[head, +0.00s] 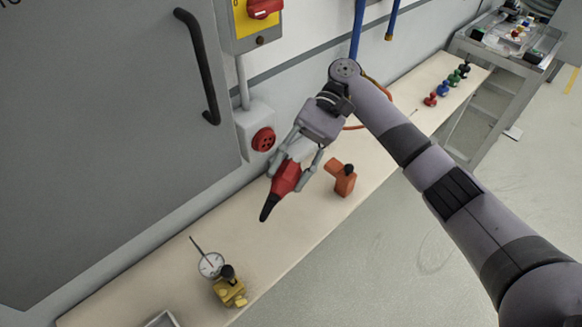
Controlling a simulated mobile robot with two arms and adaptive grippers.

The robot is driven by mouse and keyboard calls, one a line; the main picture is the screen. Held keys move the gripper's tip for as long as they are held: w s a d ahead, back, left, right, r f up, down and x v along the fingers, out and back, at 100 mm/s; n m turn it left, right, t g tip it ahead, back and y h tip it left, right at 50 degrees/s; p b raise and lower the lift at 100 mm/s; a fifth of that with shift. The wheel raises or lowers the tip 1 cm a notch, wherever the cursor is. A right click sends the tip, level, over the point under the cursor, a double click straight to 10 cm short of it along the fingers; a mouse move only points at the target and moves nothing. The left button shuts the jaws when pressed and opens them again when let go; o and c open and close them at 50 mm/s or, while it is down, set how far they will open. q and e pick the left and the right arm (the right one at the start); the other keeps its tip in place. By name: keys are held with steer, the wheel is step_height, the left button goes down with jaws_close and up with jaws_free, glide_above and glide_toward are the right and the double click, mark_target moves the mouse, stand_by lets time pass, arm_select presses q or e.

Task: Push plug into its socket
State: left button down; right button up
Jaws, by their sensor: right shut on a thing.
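The red plug (285,179) with a black tail end is held in my right gripper (290,171), which is shut on it. The tail of the plug points down and to the left, above the bench. The socket is a round red face (263,139) on a white box on the wall, just left of my right gripper. The plug and the socket look apart. The plug's front end is hidden in the gripper. My left gripper is not in view.
A pale bench (300,228) runs along the wall. On it stand an orange tool (342,178), a dial gauge (211,265) on a yellow base and several coloured knobs (445,88). A grey door with a black handle (198,65) is at left. Blue hoses (357,30) hang behind my arm.

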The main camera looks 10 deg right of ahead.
stand_by(0.4)
steer(key=shift+s+a+f+m+t+y, duration=0.35)
steer(key=shift+s+a+m+t+y, duration=0.15)
steer(key=shift+s+a+m+y, duration=0.25)
steer(key=shift+s+a+f+m+t+y, duration=0.1)
steer(key=shift+s+a+m+t+y, duration=0.1)
steer(key=shift+m+t+y, duration=0.55)
steer(key=shift+d+m+t+y, duration=0.15)
steer(key=shift+m+t+y, duration=0.15)
steer(key=shift+m+t, duration=0.45)
steer(key=s+d+f+m+t+h, duration=0.1)
steer(key=d+m+t, duration=1.2)
steer(key=d+t, duration=0.2)
steer(key=shift+d, duration=0.35)
steer(key=a+r+n+g+y, duration=0.1)
steer(key=a+r+n+g, duration=0.2)
steer(key=a, duration=0.3)
steer(key=a+r+n+g+y, duration=0.1)
steer(key=a+r+n+g, duration=0.3)
steer(key=a+n+g, duration=0.1)
steer(key=shift+a+g+y, duration=0.3)
steer(key=shift+a+g, duration=0.3)
steer(key=shift+a, duration=0.5)
